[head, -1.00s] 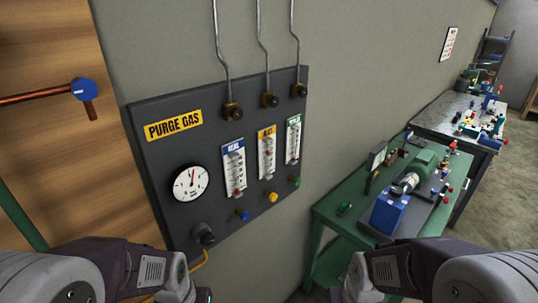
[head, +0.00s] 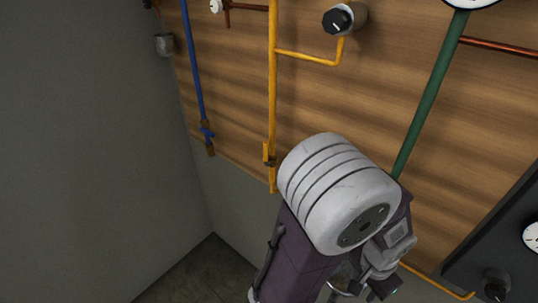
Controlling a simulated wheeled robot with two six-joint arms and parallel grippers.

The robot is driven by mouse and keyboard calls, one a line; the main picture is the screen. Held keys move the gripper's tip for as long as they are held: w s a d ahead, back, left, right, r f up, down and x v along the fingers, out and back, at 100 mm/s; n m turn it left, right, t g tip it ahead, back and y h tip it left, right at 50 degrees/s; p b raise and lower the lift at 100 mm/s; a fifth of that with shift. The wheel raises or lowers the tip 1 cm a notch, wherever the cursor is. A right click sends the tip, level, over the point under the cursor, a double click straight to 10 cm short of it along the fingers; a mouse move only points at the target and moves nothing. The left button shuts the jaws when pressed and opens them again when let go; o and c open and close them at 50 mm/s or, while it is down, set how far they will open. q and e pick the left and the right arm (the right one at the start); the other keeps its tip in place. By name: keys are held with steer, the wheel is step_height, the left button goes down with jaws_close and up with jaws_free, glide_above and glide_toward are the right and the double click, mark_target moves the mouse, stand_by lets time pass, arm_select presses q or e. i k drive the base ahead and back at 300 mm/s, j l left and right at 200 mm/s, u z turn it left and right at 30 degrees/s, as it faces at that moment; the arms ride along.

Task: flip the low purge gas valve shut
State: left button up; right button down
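A yellow pipe (head: 272,90) runs down the wooden panel on the left part of the head view. Low on it is a small valve with a yellow handle (head: 266,152). The handle looks roughly in line with the pipe. My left arm fills the lower middle, with its big pale joint just right of the valve. Part of my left gripper (head: 376,284) shows at the bottom edge, below and to the right of the valve and apart from it. Its fingers are mostly hidden or cut off, so its opening cannot be told. My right gripper is out of view.
A blue pipe (head: 193,70) with a blue-handled valve (head: 206,132) is left of the yellow one. A green pipe (head: 430,100) slants down on the right. A black knob (head: 338,20) is above. The dark gauge panel (head: 500,230) stands lower right. A grey wall (head: 80,150) bounds the left.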

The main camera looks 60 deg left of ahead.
mark_target(266, 143)
steer(key=u, duration=2.3)
steer(key=k+j, duration=0.05)
